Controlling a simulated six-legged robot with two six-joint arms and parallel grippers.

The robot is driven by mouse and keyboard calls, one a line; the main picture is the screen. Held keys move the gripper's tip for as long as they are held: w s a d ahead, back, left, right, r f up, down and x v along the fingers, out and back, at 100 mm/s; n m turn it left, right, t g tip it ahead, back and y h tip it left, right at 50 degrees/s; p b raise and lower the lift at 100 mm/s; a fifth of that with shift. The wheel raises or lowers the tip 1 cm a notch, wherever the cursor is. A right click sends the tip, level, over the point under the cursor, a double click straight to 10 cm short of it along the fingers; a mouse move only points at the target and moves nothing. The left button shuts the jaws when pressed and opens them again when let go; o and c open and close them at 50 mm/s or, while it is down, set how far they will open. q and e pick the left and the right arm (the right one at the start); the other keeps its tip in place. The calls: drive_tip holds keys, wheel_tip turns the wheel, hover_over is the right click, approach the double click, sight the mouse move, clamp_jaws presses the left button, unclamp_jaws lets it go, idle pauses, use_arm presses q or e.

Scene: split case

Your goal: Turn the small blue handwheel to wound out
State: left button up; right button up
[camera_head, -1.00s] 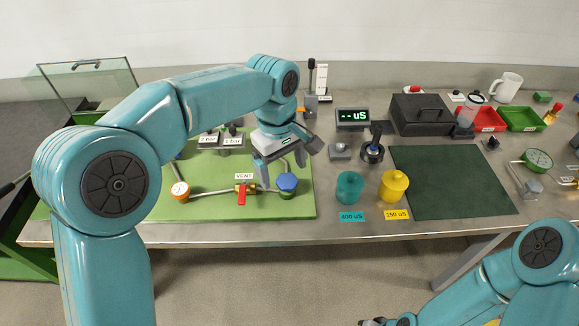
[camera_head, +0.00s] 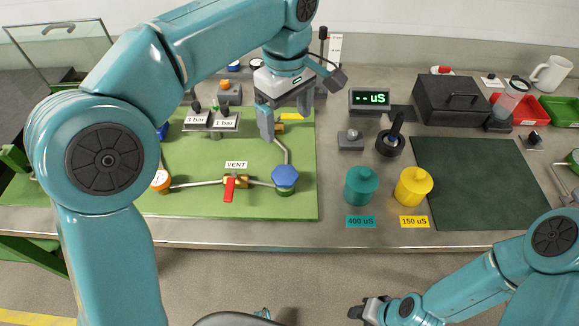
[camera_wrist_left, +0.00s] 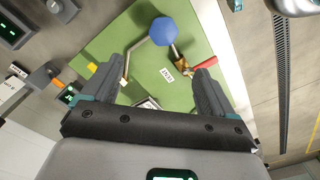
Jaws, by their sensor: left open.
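A blue six-sided handwheel (camera_head: 285,176) sits at the right front of the green board (camera_head: 210,207), at the end of a pipe. It also shows in the left wrist view (camera_wrist_left: 164,31), near the top. Another blue part (camera_head: 162,131) shows at the board's left, mostly hidden by my left arm, so its shape is unclear. My left gripper (camera_head: 286,116) is open and empty above the board, behind the handwheel and apart from it. In the left wrist view its two fingers (camera_wrist_left: 160,68) are spread below the handwheel. My right gripper (camera_head: 368,309) is low, in front of the bench; its jaws are unclear.
A red-handled VENT valve (camera_head: 231,187) stands left of the handwheel, and an orange-rimmed gauge (camera_head: 160,181) farther left. Teal (camera_head: 361,187) and yellow (camera_head: 413,188) pots stand to the right. The dark green mat (camera_head: 470,185) is clear.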

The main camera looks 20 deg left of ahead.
use_arm(q)
hover_over(284, 173)
wheel_tip(284, 173, down, 5)
wheel_tip(284, 173, down, 10)
drive_tip(key=shift+s+r+b, duration=0.1)
drive_tip(key=shift+s+b, duration=0.05)
drive_tip(key=shift+b, duration=0.45)
drive_tip(key=shift+d+f, duration=0.15)
drive_tip(key=shift+f, duration=0.35)
drive_tip(key=c, duration=1)
drive_tip(key=shift+c, duration=0.3)
